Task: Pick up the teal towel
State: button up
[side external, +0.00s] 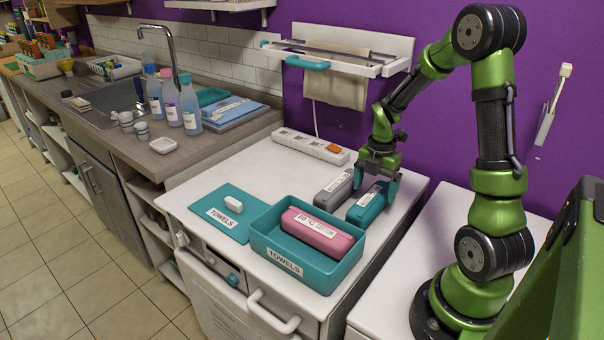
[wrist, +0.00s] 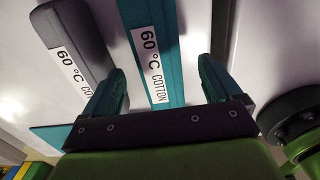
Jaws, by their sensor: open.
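The teal towel (side external: 366,207) is a rolled bundle with a white label, lying on the white counter top beside a grey towel (side external: 334,188). In the wrist view the teal towel (wrist: 166,50) runs between the two fingers, its label reading 60 °C COTTON. My gripper (side external: 378,190) is open, with its teal fingers down around the towel's sides. In the wrist view my gripper (wrist: 160,90) shows a gap on both sides of the towel. The left finger is between the grey and teal towels. The towel's near end is hidden by the gripper body.
A teal box (side external: 268,260) labelled TOWELS holds a pink towel (side external: 318,232). Its teal lid (side external: 215,222) with a white handle lies to the left. A power strip (side external: 311,146) lies behind, and a wall rack (side external: 340,55) hangs above. The grey towel is close to the left finger.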

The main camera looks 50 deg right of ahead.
aim_at(372, 196)
jog(key=f, duration=0.5)
jog(key=shift+w+a, duration=0.1)
jog(key=shift+a, duration=0.15)
jog(key=shift+c, duration=0.3)
jog(key=c, duration=1.3)
jog(key=shift+o, duration=0.2)
notch_tip(372, 196, up, 10)
jog(key=shift+r, duration=0.1)
jog(key=shift+r, duration=2.45)
